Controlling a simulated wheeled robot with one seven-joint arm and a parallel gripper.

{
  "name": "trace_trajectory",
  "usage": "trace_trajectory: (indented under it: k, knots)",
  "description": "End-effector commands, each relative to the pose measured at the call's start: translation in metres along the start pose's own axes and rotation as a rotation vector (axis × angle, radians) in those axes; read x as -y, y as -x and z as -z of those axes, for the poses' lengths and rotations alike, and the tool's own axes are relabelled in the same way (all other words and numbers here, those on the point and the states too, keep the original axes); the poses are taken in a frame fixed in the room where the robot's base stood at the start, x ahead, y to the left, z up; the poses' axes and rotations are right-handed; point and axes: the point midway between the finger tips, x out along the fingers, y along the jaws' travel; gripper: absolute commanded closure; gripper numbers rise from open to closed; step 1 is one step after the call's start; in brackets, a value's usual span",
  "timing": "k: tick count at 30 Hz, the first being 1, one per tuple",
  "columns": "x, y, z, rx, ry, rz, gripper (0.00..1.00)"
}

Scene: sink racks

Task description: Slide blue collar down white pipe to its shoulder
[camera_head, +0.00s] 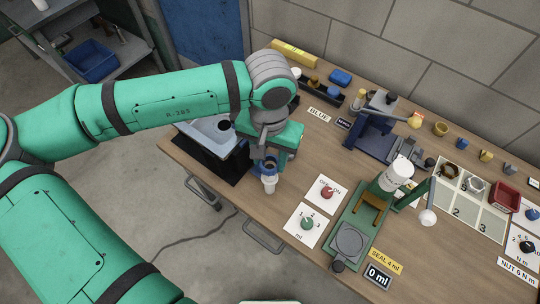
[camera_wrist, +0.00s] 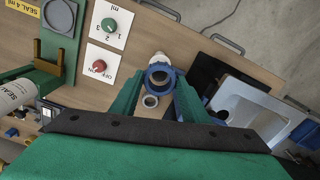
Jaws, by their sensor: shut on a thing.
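The blue collar (camera_wrist: 160,68) is between the fingertips of my gripper (camera_wrist: 158,82), which is shut on it. The collar also shows in the head view (camera_head: 270,163), below my wrist. The white pipe (camera_head: 269,185) stands near the table's front edge, directly below the collar. In the wrist view, part of the white pipe (camera_wrist: 158,57) shows just past the collar, and a pale ring lies on the near side. The collar looks in line with the pipe. My fingers hide part of the contact, and I cannot tell how far the collar is from the shoulder.
A grey sink-like tray (camera_head: 210,130) stands left of the pipe. A red-knob card (camera_head: 327,193) and a green-knob card (camera_head: 307,223) lie to the right. A green stand with a white bottle (camera_head: 398,173) is farther right. Table handles stick out at the front.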

Motion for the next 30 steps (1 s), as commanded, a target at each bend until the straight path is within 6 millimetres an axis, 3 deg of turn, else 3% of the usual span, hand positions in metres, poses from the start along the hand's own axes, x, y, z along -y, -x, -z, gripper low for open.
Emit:
trace_trajectory:
  k: [30]
  knots:
    - [-0.001, -0.022, 0.0, 0.0, -0.001, 0.0, 0.8]
